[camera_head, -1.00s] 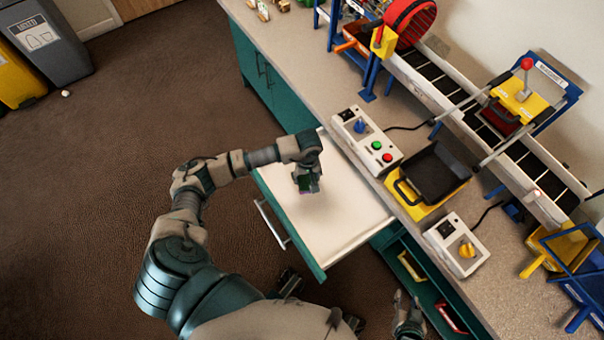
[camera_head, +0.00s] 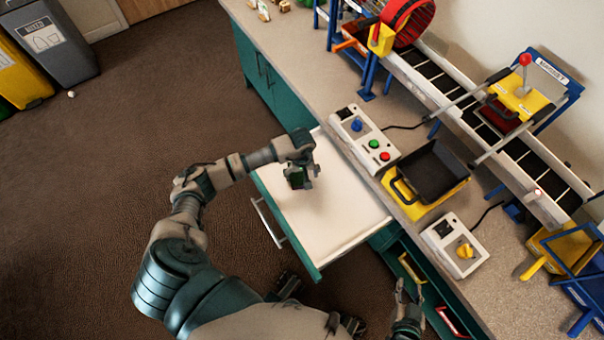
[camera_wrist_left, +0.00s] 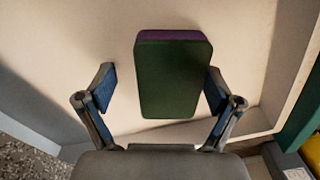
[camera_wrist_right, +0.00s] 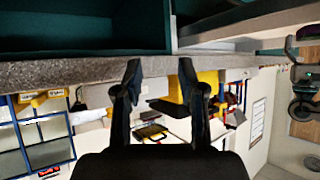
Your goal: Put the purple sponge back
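The purple sponge (camera_wrist_left: 172,75) shows its dark green face in the left wrist view, with a purple strip along its top edge. It is over the white inside of an open drawer (camera_head: 345,215); whether it rests on the drawer floor I cannot tell. My left gripper (camera_head: 303,184) is over the drawer. Its fingers (camera_wrist_left: 160,90) are spread on either side of the sponge, with a clear gap at the left finger. In the head view the sponge is a small dark green patch (camera_head: 297,178), partly hidden by the gripper. My right gripper (camera_head: 408,297) is open and empty, low beside the counter.
The counter (camera_head: 395,105) carries a control box (camera_head: 365,138), a black tray on a yellow base (camera_head: 432,172), a second box with a yellow knob (camera_head: 457,245) and a conveyor (camera_head: 430,75).

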